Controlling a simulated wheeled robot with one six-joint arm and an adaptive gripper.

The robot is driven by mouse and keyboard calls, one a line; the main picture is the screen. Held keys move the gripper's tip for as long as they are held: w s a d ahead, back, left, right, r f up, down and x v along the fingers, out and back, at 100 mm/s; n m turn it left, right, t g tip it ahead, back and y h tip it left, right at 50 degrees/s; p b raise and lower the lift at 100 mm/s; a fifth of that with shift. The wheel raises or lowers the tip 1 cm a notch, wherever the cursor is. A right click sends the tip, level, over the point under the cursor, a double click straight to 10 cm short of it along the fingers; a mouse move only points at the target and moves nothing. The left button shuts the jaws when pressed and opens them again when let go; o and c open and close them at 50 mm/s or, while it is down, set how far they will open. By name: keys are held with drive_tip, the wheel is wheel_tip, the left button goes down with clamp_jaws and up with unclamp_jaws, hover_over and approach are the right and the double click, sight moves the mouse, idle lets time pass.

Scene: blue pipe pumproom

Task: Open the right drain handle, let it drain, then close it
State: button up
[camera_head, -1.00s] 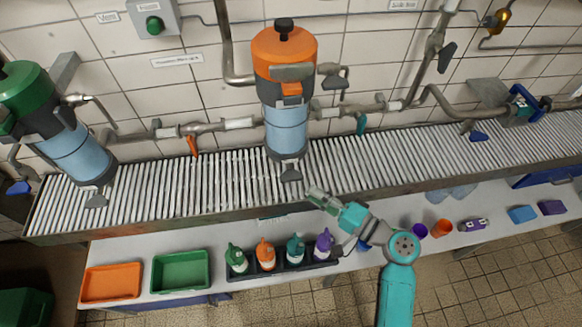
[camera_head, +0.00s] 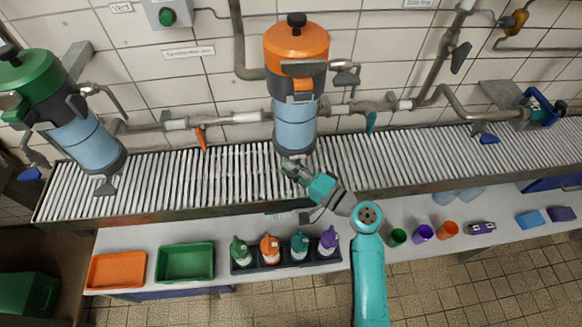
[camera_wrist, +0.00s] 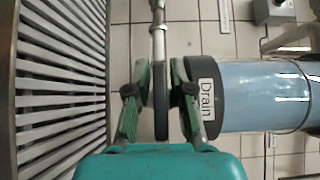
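The right filter housing has an orange top (camera_head: 297,50) and a pale blue bowl (camera_head: 295,125), and stands upright above the slatted rack. In the wrist view its dark base carries a "Drain" label (camera_wrist: 207,97). My gripper (camera_head: 291,170) is at the foot of this housing. In the wrist view my gripper (camera_wrist: 160,105) has its green fingers apart, one on each side of the dark grey drain handle (camera_wrist: 161,100). Narrow gaps seem to lie between the pads and the handle. In the head view my gripper mostly hides the handle.
A green-topped housing (camera_head: 70,120) stands at left with its own handle (camera_head: 105,187). Pipes with orange (camera_head: 202,138) and teal (camera_head: 371,122) levers run along the wall. The slatted rack (camera_head: 180,180) lies below. Bottles (camera_head: 270,248), trays and cups sit on the lower bench.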

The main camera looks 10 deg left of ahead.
clamp_jaws()
drive_tip(key=shift+n+h, duration=0.3)
drive_tip(key=shift+f+n+g+h, duration=0.15)
drive_tip(key=shift+n+g+h, duration=0.35)
drive_tip(key=shift+n+h, duration=0.35)
drive_tip(key=n+h, duration=0.2)
drive_tip(key=h, duration=0.1)
drive_tip(key=shift+d+f+n+h, duration=0.1)
drive_tip(key=shift+f+n+h, duration=0.15)
drive_tip(key=shift+f, duration=0.1)
drive_tip(key=h, duration=0.1)
drive_tip(key=n+h, duration=0.2)
drive_tip(key=shift+w+d+f, duration=0.1)
drive_tip(key=shift+d+f, duration=0.1)
drive_tip(key=shift+f, duration=0.05)
drive_tip(key=n+h, duration=0.1)
drive_tip(key=h, duration=0.1)
drive_tip(key=d+n+h, duration=0.1)
drive_tip(key=h, duration=0.1)
drive_tip(key=shift+w+f+t+h, duration=0.2)
drive_tip(key=shift+t+h, duration=0.1)
drive_tip(key=shift+t, duration=0.1)
